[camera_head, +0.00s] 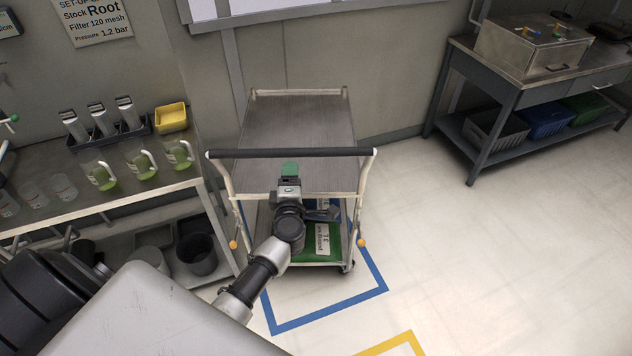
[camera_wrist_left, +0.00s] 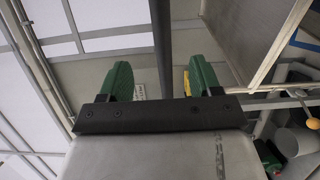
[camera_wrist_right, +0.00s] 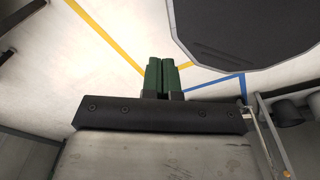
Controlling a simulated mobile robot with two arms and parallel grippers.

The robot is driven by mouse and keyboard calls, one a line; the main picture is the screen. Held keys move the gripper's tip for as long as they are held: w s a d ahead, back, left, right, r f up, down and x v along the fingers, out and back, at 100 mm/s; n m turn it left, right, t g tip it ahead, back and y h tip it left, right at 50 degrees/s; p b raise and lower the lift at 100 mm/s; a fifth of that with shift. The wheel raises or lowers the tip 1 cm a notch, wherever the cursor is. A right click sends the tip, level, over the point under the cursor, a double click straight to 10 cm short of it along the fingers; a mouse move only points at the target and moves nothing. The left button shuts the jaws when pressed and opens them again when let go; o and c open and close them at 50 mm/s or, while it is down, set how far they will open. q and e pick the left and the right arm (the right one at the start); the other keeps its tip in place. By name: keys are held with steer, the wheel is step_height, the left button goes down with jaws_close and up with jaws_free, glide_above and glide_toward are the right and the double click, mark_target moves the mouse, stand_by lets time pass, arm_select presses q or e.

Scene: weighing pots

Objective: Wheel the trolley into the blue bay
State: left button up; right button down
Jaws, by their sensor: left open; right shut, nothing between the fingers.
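The trolley (camera_head: 300,125) is a grey two-shelf cart with a dark push handle (camera_head: 240,153). It stands upright against the back wall, over the blue floor outline of the bay (camera_head: 330,313). My left gripper (camera_head: 290,168) is open just below the handle's middle. In the left wrist view the bar (camera_wrist_left: 162,45) runs between its green fingers (camera_wrist_left: 160,80), apart from both. My right gripper (camera_wrist_right: 162,75) is shut and empty, over the floor.
A bench (camera_head: 120,203) with beakers and jugs stands close on the trolley's left. A table (camera_head: 500,92) with a metal box and crates below stands at the right. A yellow floor outline (camera_head: 400,342) lies in front. The floor at right is clear.

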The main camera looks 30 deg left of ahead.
mark_target(290, 156)
arm_select(q)
steer(key=x, duration=0.1)
steer(key=b+x, duration=0.1)
steer(key=x, duration=0.1)
steer(key=shift+w+a+f, duration=0.2)
steer(key=shift+a+f, duration=0.05)
steer(key=shift+a, duration=0.25)
steer(key=b+x, duration=0.1)
steer(key=x, duration=0.3)
steer(key=shift+w+a+b, duration=0.1)
steer(key=shift+w+b, duration=0.2)
steer(key=shift+x, duration=0.85)
arm_select(e)
steer(key=shift+w+a+f, duration=0.15)
steer(key=shift+a+f, duration=0.25)
steer(key=shift+f, duration=0.35)
steer(key=shift+w+a+f, duration=0.1)
steer(key=shift+a+f, duration=0.25)
steer(key=shift+f, duration=0.4)
arm_select(q)
steer(key=shift+r, duration=0.1)
jaws_close()
